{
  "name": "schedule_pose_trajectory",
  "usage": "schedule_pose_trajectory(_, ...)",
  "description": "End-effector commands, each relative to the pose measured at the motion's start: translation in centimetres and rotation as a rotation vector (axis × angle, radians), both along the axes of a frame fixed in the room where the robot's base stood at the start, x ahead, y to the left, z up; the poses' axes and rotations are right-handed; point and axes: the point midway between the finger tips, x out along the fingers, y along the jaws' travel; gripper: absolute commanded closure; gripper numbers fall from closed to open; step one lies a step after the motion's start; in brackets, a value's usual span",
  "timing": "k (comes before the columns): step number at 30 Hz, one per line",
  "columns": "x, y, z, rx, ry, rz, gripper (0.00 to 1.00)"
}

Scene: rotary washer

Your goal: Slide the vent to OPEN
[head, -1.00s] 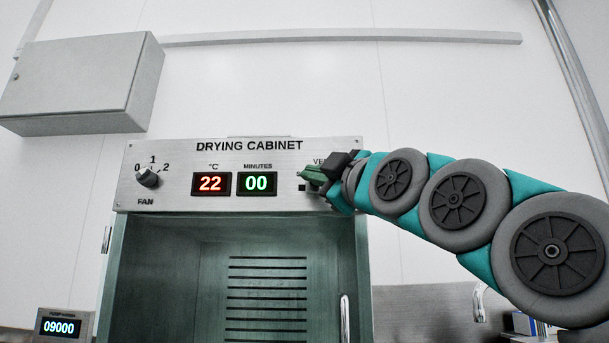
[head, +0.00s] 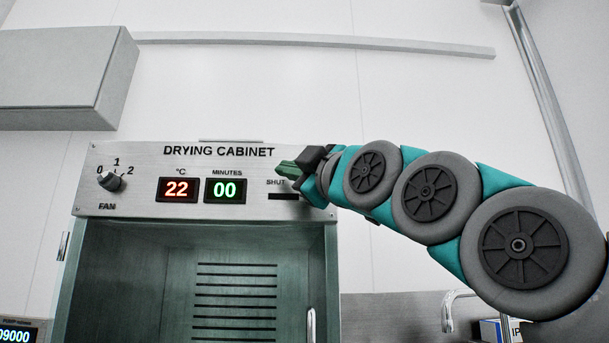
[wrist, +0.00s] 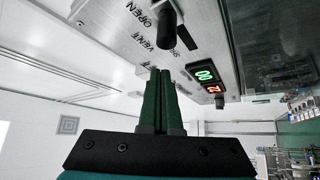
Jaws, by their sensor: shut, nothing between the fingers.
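The drying cabinet's control panel (head: 130,160) has a vent slot (head: 284,196) at its right, with the SHUT label (head: 276,183) above the slot's left part. That part of the slot is bare. In the wrist view the black vent knob (wrist: 168,28) stands out from the panel near the OPEN label (wrist: 141,16), with bare slot towards the SHUT side. My gripper (head: 281,169) is in front of the panel, just above the slot, its green fingers together and empty. In the wrist view my fingertips (wrist: 160,70) are apart from the knob. In the head view the gripper hides the knob.
The fan knob (head: 111,181) and the red (head: 179,189) and green (head: 225,190) displays lie left along the panel. The open cabinet cavity (head: 140,270) is below. A grey wall box (head: 60,80) hangs at upper left.

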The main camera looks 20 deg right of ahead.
Motion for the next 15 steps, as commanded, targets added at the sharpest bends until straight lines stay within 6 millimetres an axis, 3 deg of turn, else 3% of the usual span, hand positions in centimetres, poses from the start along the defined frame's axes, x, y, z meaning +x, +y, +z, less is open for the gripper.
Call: schedule_pose_trajectory(15,-7.2,-2.0,-3.1,0.003,-0.004,-0.001,1.00)
